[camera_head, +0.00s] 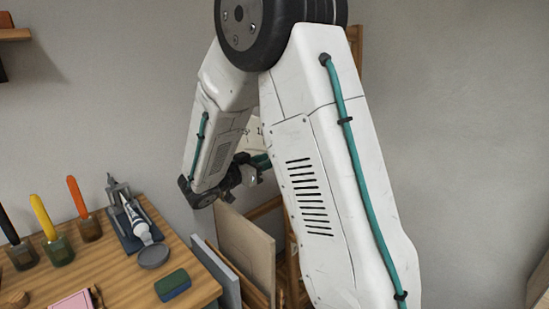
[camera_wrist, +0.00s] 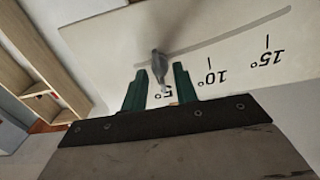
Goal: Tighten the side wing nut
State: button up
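The wing nut (camera_wrist: 159,64) is a small grey metal piece on a pale plate (camera_wrist: 235,62) marked with a 5°, 10° and 15° scale and a curved slot. In the wrist view my gripper (camera_wrist: 160,80) has two green fingers standing apart, one on each side of the wing nut's lower end. I see gaps between the fingers and the nut and cannot tell whether either touches it. In the head view my gripper (camera_head: 262,161) is small and partly hidden behind my arm; part of the pale plate (camera_head: 254,136) shows there, but the wing nut does not.
A wooden bench (camera_head: 100,268) at left holds paint tubes, colored-handled tools in jars, a round grey lid (camera_head: 154,256) and a green-blue sponge (camera_head: 173,285). Boards (camera_head: 246,245) lean beside it near a wooden frame (camera_head: 265,211). A wooden frame (camera_wrist: 42,62) also stands left in the wrist view.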

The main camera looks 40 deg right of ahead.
jog(key=shift+s+a, duration=0.1)
jog(key=shift+a, duration=2.8)
jog(key=s+a+f+n+g+y, duration=0.1)
jog(key=s+f+n+g+y, duration=0.1)
jog(key=s+n+y, duration=0.35)
jog(key=s+a+f+n+g+y, duration=0.2)
jog(key=s+n+g, duration=0.1)
jog(key=s+n, duration=0.4)
jog(key=s+a+r+n+t+y, duration=0.2)
jog(key=s+a+r+t+y, duration=0.1)
jog(key=s+a+y, duration=0.2)
jog(key=s+a+r+n+t+y, duration=0.2)
jog(key=s+a+y, duration=0.3)
jog(key=s, duration=0.4)
jog(key=shift+s+a+r+n+t, duration=0.35)
jog(key=shift+a+r+n+t, duration=0.1)
jog(key=shift+a+r, duration=0.3)
